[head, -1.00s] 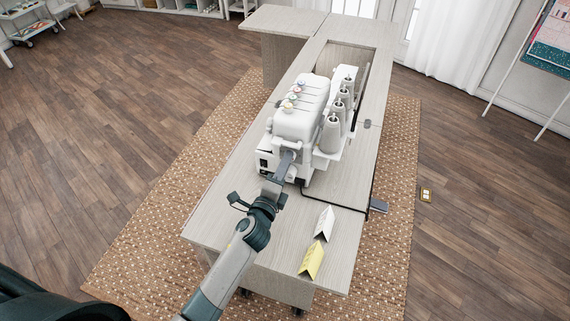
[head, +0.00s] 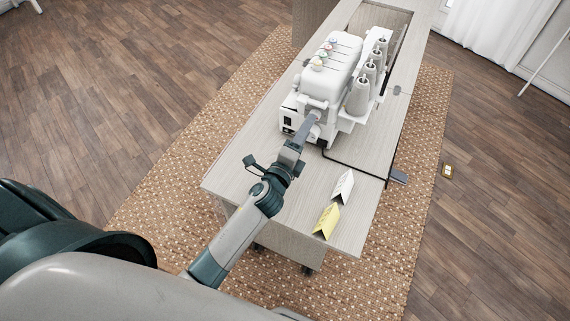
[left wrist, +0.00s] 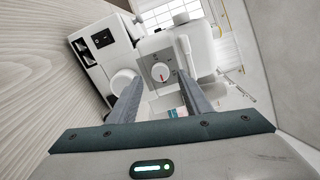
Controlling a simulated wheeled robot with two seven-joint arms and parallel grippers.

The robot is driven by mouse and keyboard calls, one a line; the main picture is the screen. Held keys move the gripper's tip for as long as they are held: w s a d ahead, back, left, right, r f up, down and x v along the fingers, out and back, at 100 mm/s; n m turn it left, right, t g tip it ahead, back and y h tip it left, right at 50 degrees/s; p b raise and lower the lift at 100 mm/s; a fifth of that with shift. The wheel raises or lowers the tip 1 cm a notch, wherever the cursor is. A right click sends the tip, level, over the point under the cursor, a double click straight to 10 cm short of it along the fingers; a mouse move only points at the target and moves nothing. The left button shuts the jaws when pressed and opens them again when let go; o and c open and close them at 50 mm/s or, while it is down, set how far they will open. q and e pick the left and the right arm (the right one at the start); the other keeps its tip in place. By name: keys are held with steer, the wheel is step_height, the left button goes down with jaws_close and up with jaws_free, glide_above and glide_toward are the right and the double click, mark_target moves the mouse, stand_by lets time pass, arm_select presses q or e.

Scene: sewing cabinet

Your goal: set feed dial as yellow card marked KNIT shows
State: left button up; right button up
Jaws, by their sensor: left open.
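The white sewing machine (head: 335,68) stands on the table. In the left wrist view, its feed dial appears to be the small white round dial (left wrist: 160,73) with a red mark, on a grey panel. A larger white knob (left wrist: 123,80) sits left of it. My left gripper (head: 314,117) is open at the machine's near end. In the left wrist view, its fingers (left wrist: 159,65) frame the dial, one on either side; I cannot tell whether they touch it. The yellow card (head: 327,221) stands folded near the table's front edge; its print is too small to read. My right gripper is out of view.
A white folded card (head: 343,186) stands just behind the yellow one. Several thread cones (head: 359,96) stand along the machine's right side. The table's front left is bare.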

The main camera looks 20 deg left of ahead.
arm_select(q)
steer(key=s+b, duration=0.3)
steer(key=s, duration=1.1)
steer(key=shift+s+a, duration=0.15)
steer(key=shift+a, duration=0.1)
